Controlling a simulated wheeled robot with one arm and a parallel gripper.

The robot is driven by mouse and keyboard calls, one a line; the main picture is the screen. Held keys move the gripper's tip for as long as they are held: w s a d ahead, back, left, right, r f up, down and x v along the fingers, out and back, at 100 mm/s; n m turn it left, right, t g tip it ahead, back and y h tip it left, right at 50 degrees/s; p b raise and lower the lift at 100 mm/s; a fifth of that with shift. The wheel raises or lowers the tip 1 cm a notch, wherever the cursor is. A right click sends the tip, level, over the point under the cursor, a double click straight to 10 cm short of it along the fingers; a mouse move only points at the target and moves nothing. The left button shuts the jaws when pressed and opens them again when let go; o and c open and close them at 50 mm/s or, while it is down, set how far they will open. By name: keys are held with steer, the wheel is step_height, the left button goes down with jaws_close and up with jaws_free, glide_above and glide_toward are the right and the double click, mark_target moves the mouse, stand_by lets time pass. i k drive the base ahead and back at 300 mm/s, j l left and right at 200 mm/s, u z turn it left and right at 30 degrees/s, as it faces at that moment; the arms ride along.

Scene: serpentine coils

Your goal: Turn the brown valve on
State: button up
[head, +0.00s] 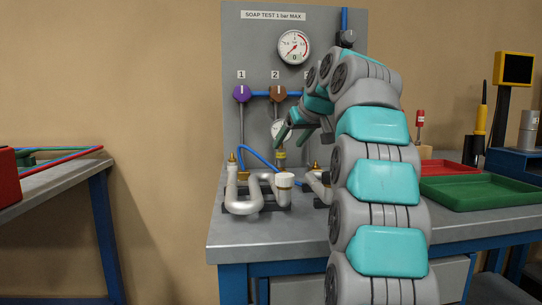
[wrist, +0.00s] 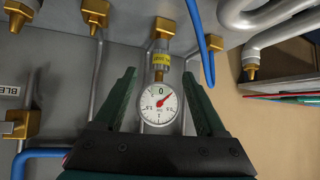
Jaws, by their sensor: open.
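The brown valve (head: 278,93) is on the grey panel under the label 2, with a small pale mark on its face. In the head view my gripper (head: 289,140) is below and slightly right of it, apart from it, pointing down and left beside a small gauge (head: 278,128). In the wrist view my gripper (wrist: 159,73) is open, with one dark green finger on each side of the small gauge (wrist: 160,103). The gauge needle is near zero. I cannot tell whether the fingers touch anything. The brown valve does not show in the wrist view.
A purple valve (head: 242,93) is left of the brown one; my arm hides the panel's right side. A large gauge (head: 294,47) is above. Silver serpentine pipes (head: 243,196) and a blue hose (head: 258,158) are below. A green tray (head: 482,191) is at right.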

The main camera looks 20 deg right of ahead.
mark_target(278, 93)
steer(key=k+j, duration=0.8)
steer(key=j, duration=0.15)
